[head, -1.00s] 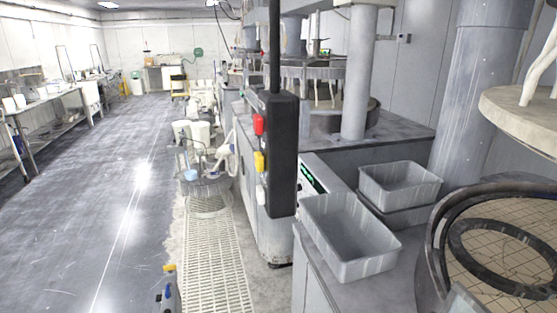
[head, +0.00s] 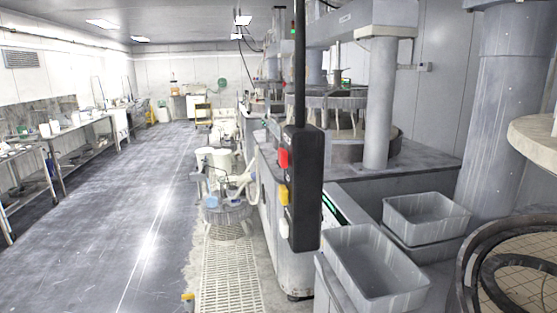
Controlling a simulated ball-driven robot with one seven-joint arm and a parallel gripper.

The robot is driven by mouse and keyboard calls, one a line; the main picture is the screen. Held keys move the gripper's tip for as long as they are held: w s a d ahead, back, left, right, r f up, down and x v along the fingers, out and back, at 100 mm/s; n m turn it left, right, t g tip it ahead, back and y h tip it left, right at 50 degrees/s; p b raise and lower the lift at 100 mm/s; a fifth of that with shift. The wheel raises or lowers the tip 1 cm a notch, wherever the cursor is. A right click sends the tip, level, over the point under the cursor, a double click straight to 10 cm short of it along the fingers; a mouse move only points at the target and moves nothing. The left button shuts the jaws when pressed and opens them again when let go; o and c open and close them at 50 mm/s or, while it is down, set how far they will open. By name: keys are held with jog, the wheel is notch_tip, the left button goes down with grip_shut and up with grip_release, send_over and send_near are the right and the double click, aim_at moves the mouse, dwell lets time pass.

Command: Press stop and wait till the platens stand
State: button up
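A black control box (head: 305,190) hangs on a black pole in the middle of the view. Its left side carries a red button (head: 283,158) on top, a yellow one (head: 283,194) below and a white one (head: 284,227) lowest. At the right edge, part of a platen (head: 538,285) with a tan gridded face and dark rings shows. A pale round plate (head: 538,138) hangs above it. A second machine (head: 330,103) stands behind the box. One frame does not show whether the platens turn. My gripper is not in view.
Grey bins (head: 375,270) sit on the cabinet right of the box. A drain grate (head: 230,275) and a cluster of white buckets (head: 215,160) lie left of it. The grey floor (head: 110,220) at left is open, with benches along the wall.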

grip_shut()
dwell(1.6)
